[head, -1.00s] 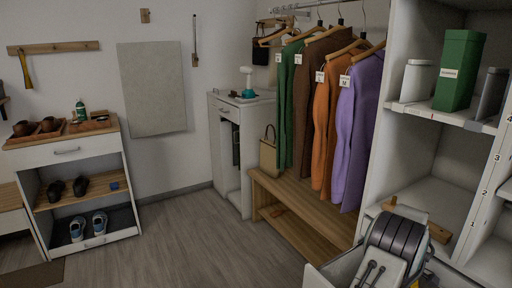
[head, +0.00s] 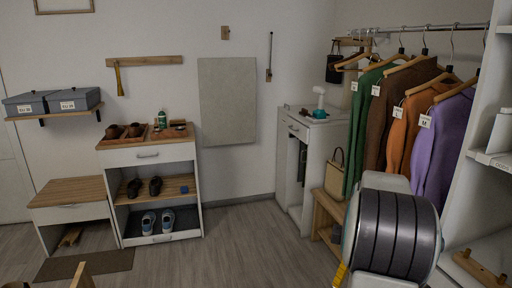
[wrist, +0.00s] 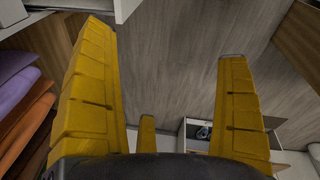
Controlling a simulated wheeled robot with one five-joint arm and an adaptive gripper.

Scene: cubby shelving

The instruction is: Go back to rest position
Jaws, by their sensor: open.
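My gripper (wrist: 168,95) shows in the wrist view with its yellow fingers spread wide and nothing between them. Grey wood floor shows behind the fingers. In the head view my arm, with a dark ribbed part, stands at the lower right, in front of the hanging clothes and the bench. The gripper's fingertips are hidden in the head view; only a bit of yellow shows at the arm's lower left.
Hanging sweaters (head: 400,130), a wooden bench (head: 328,205) and white shelving (head: 490,160) are close on the right. A white cabinet (head: 293,165) stands behind. A shoe cabinet (head: 150,158) and storage bench (head: 70,195) stand left. The middle floor (head: 240,240) is clear.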

